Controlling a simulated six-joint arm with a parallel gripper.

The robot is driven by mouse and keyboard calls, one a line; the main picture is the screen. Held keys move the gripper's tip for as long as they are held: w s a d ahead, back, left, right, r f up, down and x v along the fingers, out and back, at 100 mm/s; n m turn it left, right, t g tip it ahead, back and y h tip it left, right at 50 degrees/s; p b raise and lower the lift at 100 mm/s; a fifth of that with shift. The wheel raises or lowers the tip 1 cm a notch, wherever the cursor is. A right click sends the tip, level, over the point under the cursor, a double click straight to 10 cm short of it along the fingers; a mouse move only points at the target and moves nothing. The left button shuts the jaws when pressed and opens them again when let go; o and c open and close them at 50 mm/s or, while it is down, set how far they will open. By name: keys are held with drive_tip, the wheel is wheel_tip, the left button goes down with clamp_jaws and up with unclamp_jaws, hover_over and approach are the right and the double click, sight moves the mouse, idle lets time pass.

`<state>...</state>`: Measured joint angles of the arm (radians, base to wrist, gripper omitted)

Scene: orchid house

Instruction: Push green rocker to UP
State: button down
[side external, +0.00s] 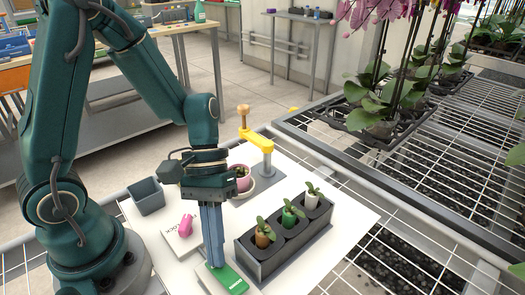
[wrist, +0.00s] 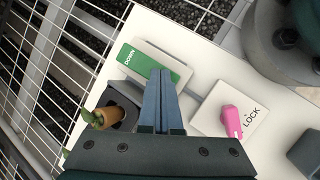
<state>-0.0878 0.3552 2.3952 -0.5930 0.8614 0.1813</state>
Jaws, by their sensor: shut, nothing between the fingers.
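The green rocker (side external: 235,283) sits on a pale plate at the front edge of the white board. In the wrist view the rocker (wrist: 133,58) shows the word DOWN at its left end. Its other end is partly hidden behind my fingers, and no UP label shows. I cannot tell which way it is tilted. My gripper (side external: 215,264) is shut and empty, pointing down, with its blue fingertips at the end of the rocker away from DOWN. In the wrist view my gripper (wrist: 161,74) overlaps the rocker. Whether the tips touch it is unclear.
A pink knob (side external: 187,224) on a plate marked LOCK (wrist: 250,115) is beside the rocker. A dark trough (side external: 262,265) with several small potted plants stands close to my fingers. A grey bin (side external: 147,196) and a yellow-armed stand (side external: 258,139) are farther back.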

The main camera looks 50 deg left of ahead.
drive_tip(key=shift+r, duration=0.1)
drive_tip(key=shift+d+r, duration=0.2)
drive_tip(key=shift+r, duration=0.4)
drive_tip(key=shift+d+r, duration=0.15)
drive_tip(key=shift+r, duration=0.45)
drive_tip(key=shift+d+r, duration=0.2)
drive_tip(key=shift+r, duration=0.6)
drive_tip(key=shift+d+r, duration=0.25)
drive_tip(key=shift+r, duration=0.6)
drive_tip(key=shift+d+r, duration=0.2)
drive_tip(key=shift+r, duration=0.6)
drive_tip(key=a+r+m+t+y, duration=0.4)
drive_tip(key=a+t+y, duration=0.1)
drive_tip(key=a+t, duration=0.4)
drive_tip(key=shift+r+m+y, duration=0.2)
drive_tip(key=shift+m+y, duration=0.1)
